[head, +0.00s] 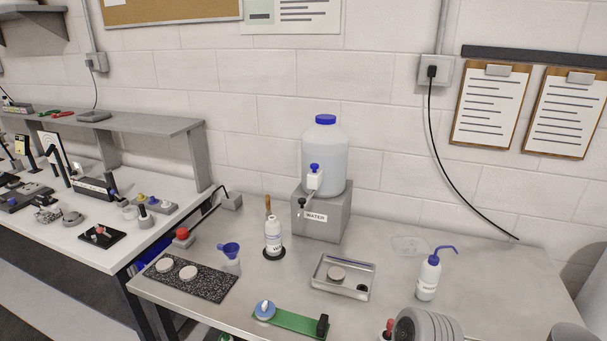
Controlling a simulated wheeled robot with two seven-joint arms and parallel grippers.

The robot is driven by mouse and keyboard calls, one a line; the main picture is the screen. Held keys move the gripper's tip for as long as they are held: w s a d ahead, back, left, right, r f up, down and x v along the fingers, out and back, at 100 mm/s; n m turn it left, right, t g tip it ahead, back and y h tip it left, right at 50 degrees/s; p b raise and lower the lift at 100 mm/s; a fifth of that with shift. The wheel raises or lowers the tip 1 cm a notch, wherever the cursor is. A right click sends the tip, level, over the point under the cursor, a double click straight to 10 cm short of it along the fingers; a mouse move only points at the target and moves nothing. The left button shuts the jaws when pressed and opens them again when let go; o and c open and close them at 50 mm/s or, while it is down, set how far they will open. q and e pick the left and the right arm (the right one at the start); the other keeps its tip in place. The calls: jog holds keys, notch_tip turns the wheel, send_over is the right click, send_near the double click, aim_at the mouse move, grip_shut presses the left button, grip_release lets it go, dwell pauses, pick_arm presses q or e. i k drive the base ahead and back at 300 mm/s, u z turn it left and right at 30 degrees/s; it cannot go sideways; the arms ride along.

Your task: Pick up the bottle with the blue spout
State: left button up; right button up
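The bottle with the blue spout (428,278) stands upright at the right of the grey metal table. It is a white squeeze bottle with a label, a blue cap and a thin blue spout bent to the right. Neither of my grippers shows in the head view, so their distance from the bottle cannot be seen.
A grey ribbed round object (426,325) and a red-topped item (388,328) stand in front of the bottle. A metal tray (362,270) lies to its left, and a clear flat piece (410,245) lies behind it. The table (500,285) is clear to its right.

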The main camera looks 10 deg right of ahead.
aim_at(430, 274)
jog(key=z, duration=1.4)
